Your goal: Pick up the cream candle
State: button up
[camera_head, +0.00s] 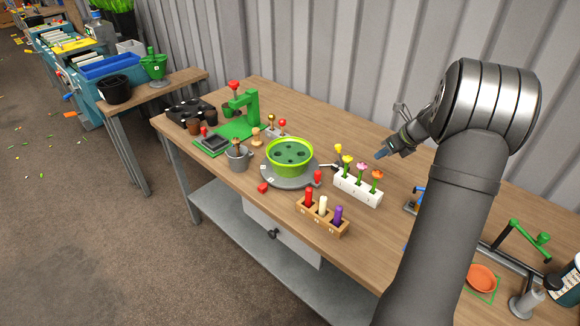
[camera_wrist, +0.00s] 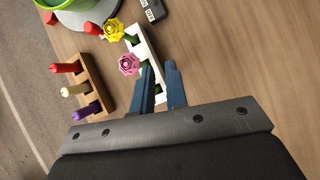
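The cream candle (camera_head: 322,207) stands upright in the middle slot of a small wooden holder (camera_head: 318,228), between a red candle (camera_head: 308,196) and a purple candle (camera_head: 338,215). The cream candle also shows in the wrist view (camera_wrist: 73,90), at the left. My gripper (camera_head: 383,153) is above the right part of the bench, behind the white flower block and away from the candles. In the wrist view its two blue fingers (camera_wrist: 163,80) are apart with a narrow gap, and no held thing shows between them.
A green press (camera_head: 240,115) stands further left.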

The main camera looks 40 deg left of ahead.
jog(key=o, duration=0.6)
notch_tip(320, 180, up, 7)
jog(key=h, duration=0.7)
send_over(324, 198)
jog(key=shift+g, duration=0.3)
jog(key=f, duration=1.1)
jog(key=shift+w+d+f, duration=0.2)
jog(key=shift+d+f, duration=0.15)
jog(key=shift+d, duration=0.05)
jog(key=shift+s+a+f, duration=0.1)
jog(key=shift+a+f, duration=0.15)
jog(key=shift+f, duration=1.05)
jog(key=shift+s+a+f, duration=0.1)
jog(key=shift+a+f, duration=0.1)
jog(key=shift+f, duration=1.1)
